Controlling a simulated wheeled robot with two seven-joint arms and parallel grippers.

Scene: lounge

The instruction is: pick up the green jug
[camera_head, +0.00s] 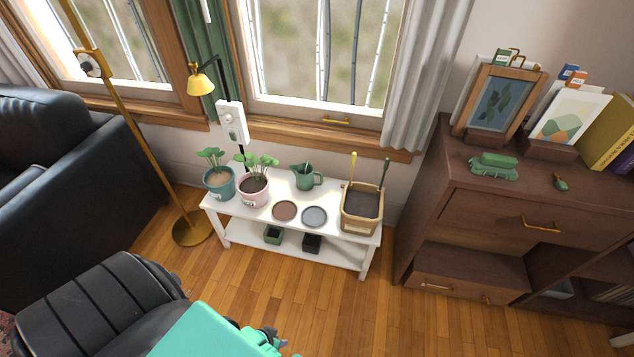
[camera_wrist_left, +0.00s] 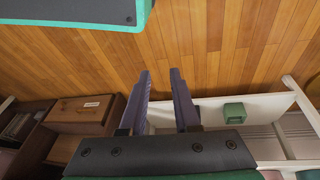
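The green jug (camera_head: 306,177) stands upright on the top of the white bench (camera_head: 335,188), toward its back edge, with its handle to the right. A thin stick-like part shows at its opening. My left gripper (camera_head: 273,339) is at the bottom of the head view, well in front of the bench and apart from the jug. In the left wrist view its two dark fingers (camera_wrist_left: 160,75) stand apart with only floor seen between them. The jug cannot be made out in the left wrist view. My right gripper is not in view.
Beside the jug are a teal pot (camera_head: 219,184), a pink pot (camera_head: 253,191), a brown saucer (camera_head: 285,211), a grey saucer (camera_head: 314,216) and a tan planter (camera_head: 352,224). A yellow lamp (camera_head: 199,84) hangs over the left side. A brown cabinet (camera_head: 470,215) bounds the right.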

